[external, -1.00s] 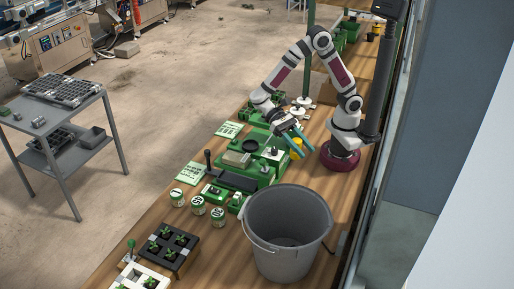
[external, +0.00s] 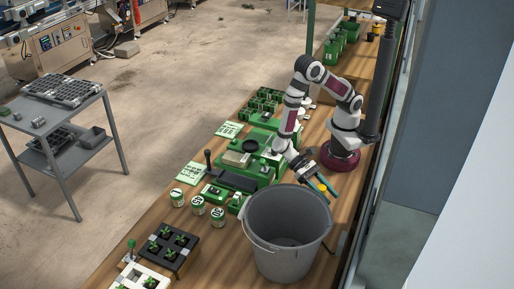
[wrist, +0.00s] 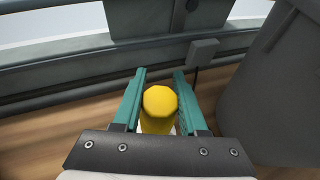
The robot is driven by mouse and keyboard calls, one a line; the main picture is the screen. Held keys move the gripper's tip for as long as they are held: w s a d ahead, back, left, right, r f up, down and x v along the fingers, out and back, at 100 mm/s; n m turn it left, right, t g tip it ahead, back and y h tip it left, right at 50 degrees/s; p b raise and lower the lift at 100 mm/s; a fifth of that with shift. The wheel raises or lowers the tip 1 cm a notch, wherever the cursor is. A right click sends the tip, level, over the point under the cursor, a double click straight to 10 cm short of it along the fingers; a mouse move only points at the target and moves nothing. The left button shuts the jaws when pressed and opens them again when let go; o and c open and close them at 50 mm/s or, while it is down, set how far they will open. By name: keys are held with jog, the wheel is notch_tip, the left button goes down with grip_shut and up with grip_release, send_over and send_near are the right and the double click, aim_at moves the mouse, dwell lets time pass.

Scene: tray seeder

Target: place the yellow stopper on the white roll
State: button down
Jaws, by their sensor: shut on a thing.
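My gripper (external: 324,188) is shut on the yellow stopper, beside the bucket and near the wall edge of the bench. In the wrist view the yellow stopper (wrist: 160,102) stands between the two teal fingers, its round top facing the camera. A narrow pale patch shows below it, and I cannot tell what that is. A small white piece (external: 272,153) sits on the green machine, left of my gripper. I cannot tell whether it is the white roll.
A large grey bucket (external: 252,222) stands close to my gripper; its wall also fills the right of the wrist view (wrist: 270,100). The green machine (external: 264,174) and several labelled cans (external: 197,206) are to the left. A rail (wrist: 75,95) runs along the bench edge.

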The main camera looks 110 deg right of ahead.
jog(key=shift+f, duration=1.45)
jog(key=shift+f, duration=0.2)
jog(key=shift+c, duration=2.2)
grip_release()
jog(key=shift+w+d+r, duration=0.1)
jog(key=shift+d+r, duration=0.05)
jog(key=shift+r, duration=0.15)
jog(key=v, duration=1.1)
jog(key=shift+d, duration=0.3)
